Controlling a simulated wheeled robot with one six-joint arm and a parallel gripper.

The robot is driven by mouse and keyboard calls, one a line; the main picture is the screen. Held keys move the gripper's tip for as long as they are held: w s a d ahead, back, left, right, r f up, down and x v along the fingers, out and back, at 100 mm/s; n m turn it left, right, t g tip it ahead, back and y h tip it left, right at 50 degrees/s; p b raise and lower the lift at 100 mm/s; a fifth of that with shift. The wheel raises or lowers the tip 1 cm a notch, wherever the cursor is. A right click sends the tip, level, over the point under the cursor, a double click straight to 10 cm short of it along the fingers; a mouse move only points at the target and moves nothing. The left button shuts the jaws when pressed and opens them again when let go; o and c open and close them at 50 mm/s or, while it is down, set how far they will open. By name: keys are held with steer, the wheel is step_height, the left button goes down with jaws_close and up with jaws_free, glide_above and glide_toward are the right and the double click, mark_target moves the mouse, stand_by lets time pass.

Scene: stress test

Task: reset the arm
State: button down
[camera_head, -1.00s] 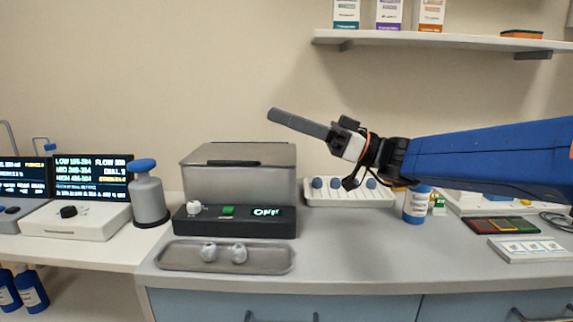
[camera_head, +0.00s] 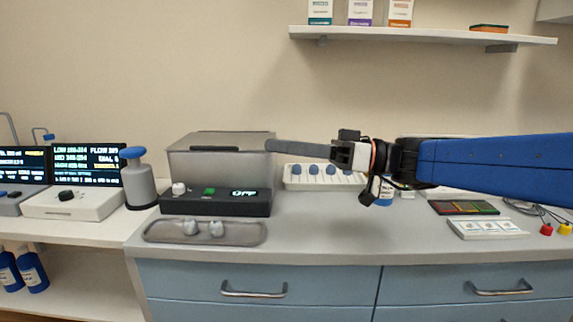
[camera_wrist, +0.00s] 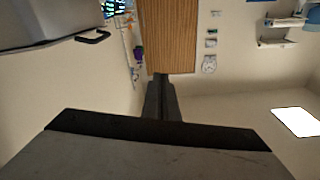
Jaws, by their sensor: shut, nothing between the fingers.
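My gripper (camera_head: 270,146) is shut and empty. It points left, roughly level, in the air in front of the right edge of the grey lidded box (camera_head: 222,165). My blue arm reaches in from the right, above the counter. In the wrist view my closed fingers (camera_wrist: 160,82) show as dark bars, with a brown door and the wall beyond. The grey box also shows at the upper left there (camera_wrist: 45,20). A blue-labelled bottle (camera_head: 384,190) is partly hidden behind my wrist.
A black control unit (camera_head: 215,203) reading OFF stands before the box, with a tray (camera_head: 160,233) in front. A white rack (camera_head: 295,182) of blue-topped items stands behind my gripper. A pump bottle (camera_head: 138,182) is at left. A shelf (camera_head: 420,37) hangs above. The counter's middle front is clear.

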steer(key=s+d+f+m+t+h, duration=0.1)
steer(key=s+d+f+m+h, duration=0.35)
steer(key=f, duration=0.55)
steer(key=s+d+f+m+h, duration=0.3)
steer(key=s+d+f+h, duration=0.2)
steer(key=f, duration=0.5)
steer(key=s+d+f+m+t+h, duration=0.1)
steer(key=d+f+h, duration=0.4)
steer(key=d, duration=0.5)
steer(key=s+d+f+m+t+h, duration=0.1)
steer(key=s+d+f+m+h, duration=0.3)
steer(key=d, duration=0.6)
step_height(320, 180, down, 3)
steer(key=shift+s+r+m+t+h, duration=0.15)
steer(key=shift+m+t+h, duration=0.25)
steer(key=shift+m, duration=0.75)
